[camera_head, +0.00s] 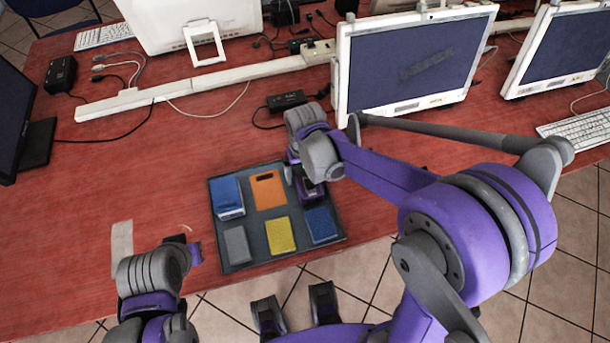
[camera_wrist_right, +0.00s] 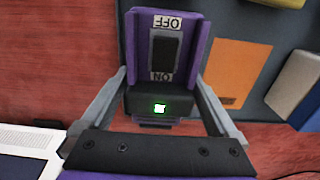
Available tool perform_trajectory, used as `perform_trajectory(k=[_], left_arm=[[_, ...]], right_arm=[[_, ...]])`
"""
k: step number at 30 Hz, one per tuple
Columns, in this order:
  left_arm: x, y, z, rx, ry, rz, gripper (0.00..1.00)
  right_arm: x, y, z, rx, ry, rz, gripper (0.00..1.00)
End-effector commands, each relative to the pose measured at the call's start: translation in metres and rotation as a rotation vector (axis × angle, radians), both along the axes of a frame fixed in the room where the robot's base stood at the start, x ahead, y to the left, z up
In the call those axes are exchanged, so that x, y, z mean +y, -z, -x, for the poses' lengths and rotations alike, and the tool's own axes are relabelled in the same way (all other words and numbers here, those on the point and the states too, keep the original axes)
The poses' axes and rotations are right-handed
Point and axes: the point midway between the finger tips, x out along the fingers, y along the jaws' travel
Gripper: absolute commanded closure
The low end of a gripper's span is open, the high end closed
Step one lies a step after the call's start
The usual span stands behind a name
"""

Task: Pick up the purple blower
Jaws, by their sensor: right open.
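The purple blower (camera_wrist_right: 187,47) shows in the right wrist view, with a black ON/OFF switch and a small green light on its dark end. My right gripper (camera_wrist_right: 160,84) is open, with one grey finger on each side of the blower's dark end; I cannot tell whether they touch it. In the head view the blower (camera_head: 311,189) shows purple and dark below my right wrist, at the upper right of the dark tray (camera_head: 240,263). The wrist partly hides it. My left gripper (camera_head: 188,247) is at the lower left, left of the tray; its jaws are unclear.
The tray holds an orange piece (camera_head: 268,189), a yellow piece (camera_head: 280,235), a grey piece (camera_head: 237,245) and blue pieces (camera_head: 228,193). A black adapter (camera_head: 287,100) and a monitor (camera_head: 410,58) stand behind.

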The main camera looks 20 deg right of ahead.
Motion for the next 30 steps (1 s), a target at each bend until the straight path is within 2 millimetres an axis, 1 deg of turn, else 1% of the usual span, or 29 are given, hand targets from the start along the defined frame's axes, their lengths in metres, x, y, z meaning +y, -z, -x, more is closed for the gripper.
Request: perform_trajectory(k=[1, 3, 9, 11, 15, 17, 18, 23, 24, 25, 30], left_arm=[[0.0, 0.0008, 0.0002, 0.0, 0.0, 0.0, 1.0], [0.0, 0.0009, 0.0001, 0.0, 0.0, 0.0, 1.0], [0.0, 0.0007, 0.0001, 0.0, 0.0, 0.0, 1.0], [0.0, 0.0007, 0.0001, 0.0, 0.0, 0.0, 1.0], [0.0, 0.0007, 0.0001, 0.0, 0.0, 0.0, 1.0], [0.0, 0.0007, 0.0001, 0.0, 0.0, 0.0, 1.0], [0.0, 0.0007, 0.0001, 0.0, 0.0, 0.0, 1.0], [0.0, 0.0007, 0.0001, 0.0, 0.0, 0.0, 1.0], [0.0, 0.0007, 0.0001, 0.0, 0.0, 0.0, 1.0], [0.0, 0.0007, 0.0001, 0.0, 0.0, 0.0, 1.0], [0.0, 0.0006, 0.0001, 0.0, 0.0, 0.0, 1.0]], right_arm=[[-0.0001, 0.0046, 0.0003, 0.0, 0.0, 0.0, 0.05], [-0.0002, 0.0067, 0.0002, 0.0, 0.0, 0.0, 0.05], [-0.0002, 0.0066, 0.0002, 0.0, 0.0, 0.0, 0.05], [-0.0002, 0.0065, 0.0002, 0.0, 0.0, 0.0, 0.16], [-0.0002, 0.0064, 0.0002, 0.0, 0.0, 0.0, 0.41], [-0.0002, 0.0064, 0.0002, 0.0, 0.0, 0.0, 0.52], [-0.0002, 0.0064, 0.0002, 0.0, 0.0, 0.0, 0.59], [-0.0001, 0.0063, 0.0002, 0.0, 0.0, 0.0, 0.88], [-0.0001, 0.0063, 0.0002, 0.0, 0.0, 0.0, 0.95], [-0.0001, 0.0061, 0.0003, 0.0, 0.0, 0.0, 0.98], [-0.0001, 0.006, 0.0003, 0.0, 0.0, 0.0, 0.98]])
